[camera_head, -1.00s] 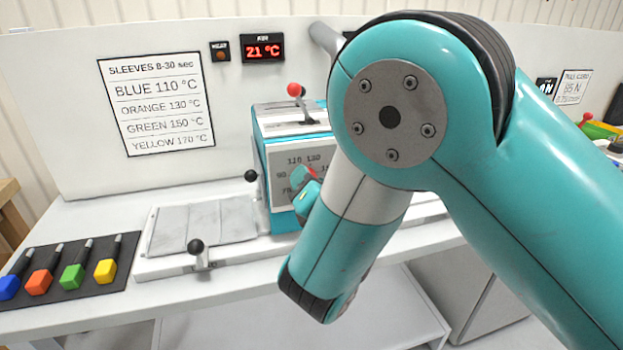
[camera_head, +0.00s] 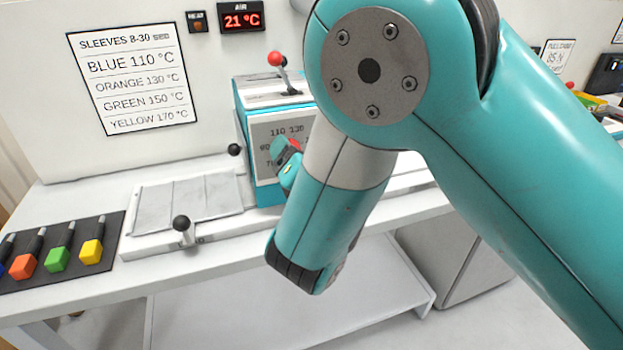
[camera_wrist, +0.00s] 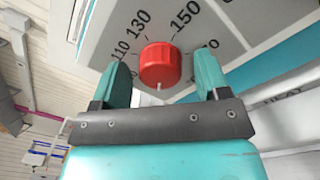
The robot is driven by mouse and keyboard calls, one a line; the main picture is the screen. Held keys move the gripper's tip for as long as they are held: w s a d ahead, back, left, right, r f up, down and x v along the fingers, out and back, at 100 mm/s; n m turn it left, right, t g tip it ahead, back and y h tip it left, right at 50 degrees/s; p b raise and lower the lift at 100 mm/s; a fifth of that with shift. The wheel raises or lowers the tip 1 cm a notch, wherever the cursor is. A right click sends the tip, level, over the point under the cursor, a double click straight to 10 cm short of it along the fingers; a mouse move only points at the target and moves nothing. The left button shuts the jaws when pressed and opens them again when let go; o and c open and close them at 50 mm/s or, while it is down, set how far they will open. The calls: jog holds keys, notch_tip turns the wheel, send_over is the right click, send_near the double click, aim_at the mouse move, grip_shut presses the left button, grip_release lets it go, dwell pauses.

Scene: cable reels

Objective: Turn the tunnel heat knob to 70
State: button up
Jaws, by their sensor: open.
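The red tunnel heat knob (camera_wrist: 160,65) sits on a grey dial plate (camera_wrist: 235,25) in the wrist view, with 110, 130 and 150 readable around it. A small pale mark shows at the knob's edge on the gripper side; the 70 marking cannot be made out. My gripper (camera_wrist: 163,80) is open, one teal finger on each side of the knob, with gaps between fingers and knob. In the head view my gripper (camera_head: 286,160) is in front of the teal heat tunnel (camera_head: 265,189), and my arm hides much of the dial.
A lever with a red ball (camera_head: 275,59) stands on top of the tunnel. A dark mat (camera_head: 60,275) with coloured tools lies at left. A display (camera_head: 241,18) reads 21 °C.

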jog(key=b+v, duration=1.7)
jog(key=b, duration=0.2)
jog(key=shift+w, duration=0.1)
jog(key=w+d+f+m+g+h, duration=0.2)
jog(key=d+f+m+g+h, duration=0.3)
jog(key=d+f+m, duration=0.45)
jog(key=s+f+m+g+y, duration=0.2)
jog(key=s+m+g, duration=0.4)
jog(key=s+m, duration=0.1)
jog(key=s+f+m+g+y, duration=0.2)
jog(key=s+f+m+g, duration=0.1)
jog(key=s+m+g, duration=0.4)
notch_tip(320, 180, up, 19)
jog(key=p, duration=1.8)
jog(key=shift+m+t, duration=0.3)
jog(key=shift+m, duration=0.15)
